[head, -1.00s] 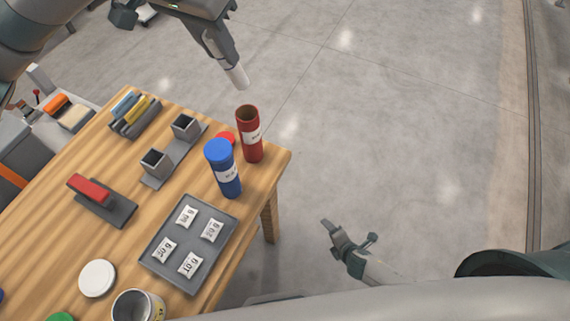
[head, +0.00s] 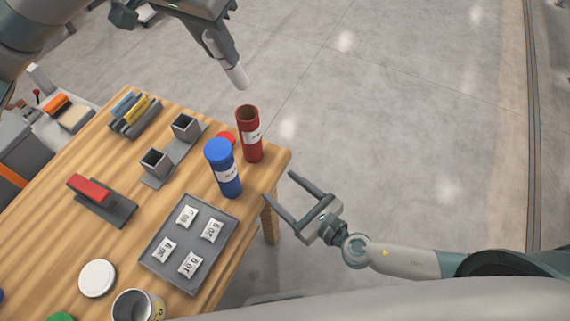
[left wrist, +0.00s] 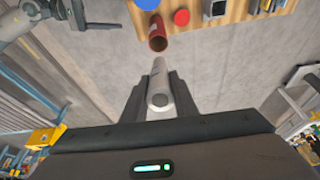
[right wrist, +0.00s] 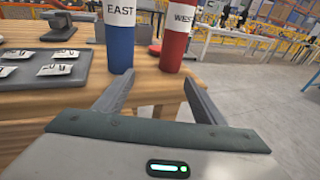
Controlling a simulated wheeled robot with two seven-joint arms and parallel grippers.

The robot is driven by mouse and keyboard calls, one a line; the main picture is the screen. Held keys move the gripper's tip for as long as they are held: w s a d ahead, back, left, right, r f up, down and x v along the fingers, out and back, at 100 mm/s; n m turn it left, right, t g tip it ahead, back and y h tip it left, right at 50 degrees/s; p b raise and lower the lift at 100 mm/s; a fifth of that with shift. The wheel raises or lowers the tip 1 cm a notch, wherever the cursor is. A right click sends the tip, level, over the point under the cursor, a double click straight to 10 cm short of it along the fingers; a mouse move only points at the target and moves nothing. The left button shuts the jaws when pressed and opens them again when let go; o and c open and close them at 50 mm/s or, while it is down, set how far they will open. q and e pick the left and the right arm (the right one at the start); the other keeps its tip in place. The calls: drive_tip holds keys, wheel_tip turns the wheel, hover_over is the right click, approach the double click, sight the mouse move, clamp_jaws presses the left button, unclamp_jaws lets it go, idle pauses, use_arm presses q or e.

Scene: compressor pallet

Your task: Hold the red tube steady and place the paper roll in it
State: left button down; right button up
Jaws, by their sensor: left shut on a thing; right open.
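The red tube (head: 251,138) stands upright and open-topped near the table's far right corner; in the right wrist view (right wrist: 177,38) its label reads "WEST" in part. The paper roll (head: 237,76) is white and is held in my left gripper (head: 229,64), above and beyond the tube, apart from it. In the left wrist view the roll (left wrist: 160,82) lies between the fingers, with the tube (left wrist: 157,33) ahead of its end. My right gripper (head: 278,197) is open and empty just off the table's right edge. In the right wrist view its fingers (right wrist: 155,92) point toward the tubes.
A blue capped tube (head: 226,175) labelled "EAST" stands beside the red tube, nearer my right gripper. A red lid (head: 225,136) lies behind it. A grey tray (head: 165,265) with several packets and a red-topped stapler-like tool (head: 90,188) occupy the table. Floor to the right is clear.

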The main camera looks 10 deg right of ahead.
drive_tip(key=t, duration=0.2)
approach(256, 138)
drive_tip(key=shift+s+d+m, duration=0.3)
drive_tip(key=shift+s+d, duration=0.1)
drive_tip(key=shift+s, duration=0.1)
drive_tip(key=shift+x, duration=6)
drive_tip(key=shift+c, duration=0.6)
drive_tip(key=c, duration=1)
